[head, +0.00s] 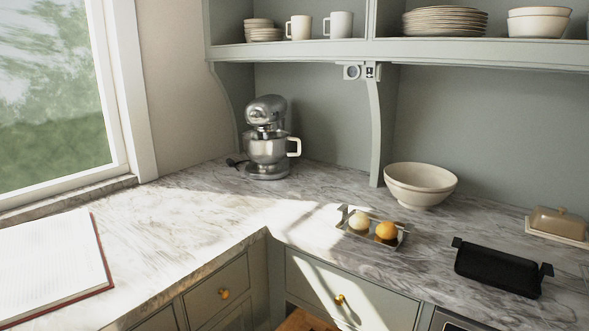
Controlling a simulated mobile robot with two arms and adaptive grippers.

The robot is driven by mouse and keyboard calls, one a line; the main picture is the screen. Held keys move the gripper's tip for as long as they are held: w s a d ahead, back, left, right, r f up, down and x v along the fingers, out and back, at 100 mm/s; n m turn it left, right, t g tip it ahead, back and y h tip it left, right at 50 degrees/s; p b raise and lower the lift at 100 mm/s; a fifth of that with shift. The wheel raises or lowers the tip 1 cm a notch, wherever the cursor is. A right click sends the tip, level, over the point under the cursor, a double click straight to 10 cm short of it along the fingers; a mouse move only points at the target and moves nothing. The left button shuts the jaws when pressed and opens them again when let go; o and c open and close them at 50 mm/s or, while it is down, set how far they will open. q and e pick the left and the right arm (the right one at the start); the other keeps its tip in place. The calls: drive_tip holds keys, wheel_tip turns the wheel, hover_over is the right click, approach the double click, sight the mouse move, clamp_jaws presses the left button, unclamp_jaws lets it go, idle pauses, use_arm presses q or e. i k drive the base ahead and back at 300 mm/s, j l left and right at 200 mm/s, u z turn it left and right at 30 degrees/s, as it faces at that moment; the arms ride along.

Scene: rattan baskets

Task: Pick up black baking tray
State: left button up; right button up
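The black baking tray (497,269) sits on the marble counter at the right of the head view. It is a dark, deep rectangular pan with a small raised handle at each end, lying at a slant near the counter's front edge. Its inside is too dark to make out. Neither of my grippers shows in this view.
A metal tray (350,234) with two round items lies left of the black tray. A cream bowl (420,186) and a butter dish (557,223) stand behind. A stand mixer (267,145) is in the corner; an open book (50,262) lies at left. Shelves (300,51) overhang the counter.

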sight(519, 276)
drive_tip(key=z, duration=1.25)
